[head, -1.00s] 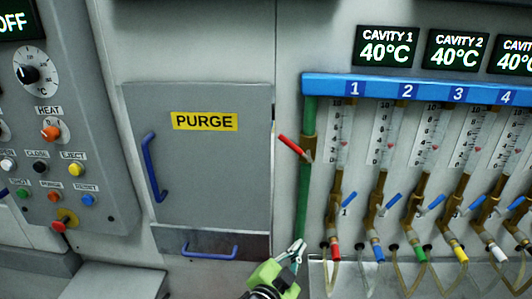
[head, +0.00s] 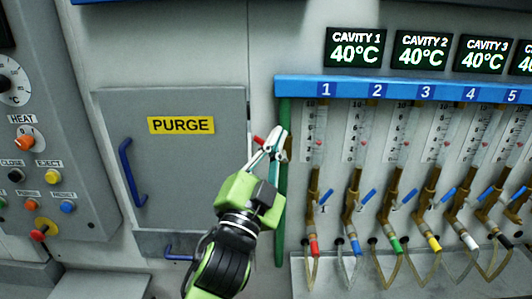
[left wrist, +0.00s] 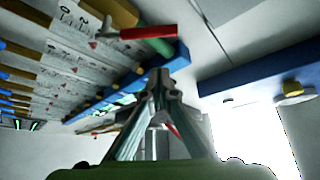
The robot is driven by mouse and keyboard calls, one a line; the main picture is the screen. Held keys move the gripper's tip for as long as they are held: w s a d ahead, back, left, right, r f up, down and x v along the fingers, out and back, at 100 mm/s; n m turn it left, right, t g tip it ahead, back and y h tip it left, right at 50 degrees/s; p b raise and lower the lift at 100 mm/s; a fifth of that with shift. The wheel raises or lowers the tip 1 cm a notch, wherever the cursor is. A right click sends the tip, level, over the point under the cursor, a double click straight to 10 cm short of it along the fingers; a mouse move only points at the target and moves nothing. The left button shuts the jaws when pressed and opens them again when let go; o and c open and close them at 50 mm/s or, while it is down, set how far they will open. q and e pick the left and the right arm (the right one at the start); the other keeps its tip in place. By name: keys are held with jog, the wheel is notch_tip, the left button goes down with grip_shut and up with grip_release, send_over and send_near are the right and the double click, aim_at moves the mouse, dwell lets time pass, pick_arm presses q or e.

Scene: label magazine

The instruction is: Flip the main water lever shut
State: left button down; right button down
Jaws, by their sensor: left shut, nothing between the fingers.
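The main water lever (head: 259,140) is a red handle on a brass valve on the green vertical pipe (head: 281,225), left of the numbered flow tubes. In the head view its tip sticks out left of my gripper, which hides the rest. In the left wrist view the red lever (left wrist: 147,33) lies across the green pipe, beyond the fingertips. My left gripper (head: 278,140) is shut and empty, in front of the valve in the head view. I cannot tell whether it touches the lever. My right gripper is not in view.
A blue manifold bar (head: 400,90) runs above the flow tubes. Small blue levers (head: 368,196) sit on the tubes to the right. A grey PURGE door (head: 180,185) with blue handles is left of the pipe. A control panel (head: 85,130) stands at far left.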

pick_arm(q)
jog(key=w+a+f, duration=0.2)
jog(key=shift+f+p, duration=0.3)
jog(key=shift+a, duration=0.1)
